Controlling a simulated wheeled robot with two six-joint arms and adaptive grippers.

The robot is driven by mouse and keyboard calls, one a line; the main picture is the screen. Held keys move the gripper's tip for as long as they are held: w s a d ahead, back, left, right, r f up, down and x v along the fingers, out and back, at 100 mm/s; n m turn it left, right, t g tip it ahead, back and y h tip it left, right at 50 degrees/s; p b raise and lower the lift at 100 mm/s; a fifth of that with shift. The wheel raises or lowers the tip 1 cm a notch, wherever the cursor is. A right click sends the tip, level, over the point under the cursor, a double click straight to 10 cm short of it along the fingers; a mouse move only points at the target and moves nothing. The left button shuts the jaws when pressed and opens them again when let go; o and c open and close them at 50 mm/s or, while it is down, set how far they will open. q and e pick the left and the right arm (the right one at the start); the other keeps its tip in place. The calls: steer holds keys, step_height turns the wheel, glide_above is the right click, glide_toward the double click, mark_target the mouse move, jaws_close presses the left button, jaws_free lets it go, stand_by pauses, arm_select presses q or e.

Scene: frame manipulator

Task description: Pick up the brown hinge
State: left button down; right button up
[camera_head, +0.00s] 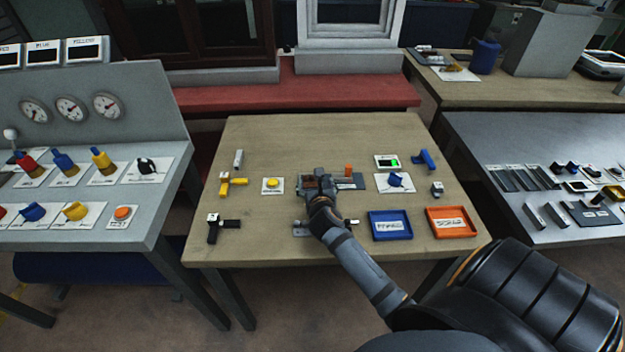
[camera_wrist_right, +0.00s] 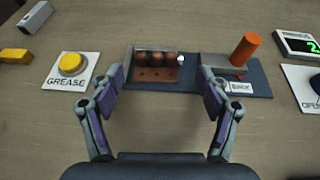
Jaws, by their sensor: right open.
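The brown hinge (camera_wrist_right: 156,74) lies on a dark blue base plate (camera_wrist_right: 190,85) in the right wrist view, a little above the picture's middle. It has a row of holes along its near leaf and rounded brown parts behind, with a pale pin end at its right. My right gripper (camera_wrist_right: 172,95) is open and empty, its two fingers spread on the near side of the hinge, not touching it as far as I can see. In the head view the right gripper (camera_head: 318,188) hides most of the fixture; some brown (camera_head: 309,182) shows beside it. My left gripper is out of view.
An orange-handled clamp (camera_wrist_right: 243,50) stands right of the hinge on the same base. A yellow GREASE button (camera_wrist_right: 72,63) is at left. On the wooden table (camera_head: 270,135), a blue tray (camera_head: 373,232) and an orange tray (camera_head: 434,232) sit front right. The back is clear.

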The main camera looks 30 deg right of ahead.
mark_target(315, 183)
steer(key=x, duration=0.5)
steer(key=shift+d+r, duration=0.1)
steer(key=shift+r, duration=0.05)
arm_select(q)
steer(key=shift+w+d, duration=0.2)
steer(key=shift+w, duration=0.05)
arm_select(e)
steer(key=shift+s+r, duration=0.1)
steer(key=shift+s, duration=0.05)
steer(key=shift+c, duration=1.1)
steer(key=c, duration=0.6)
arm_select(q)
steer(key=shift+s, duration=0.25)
arm_select(e)
steer(key=shift+r, duration=0.15)
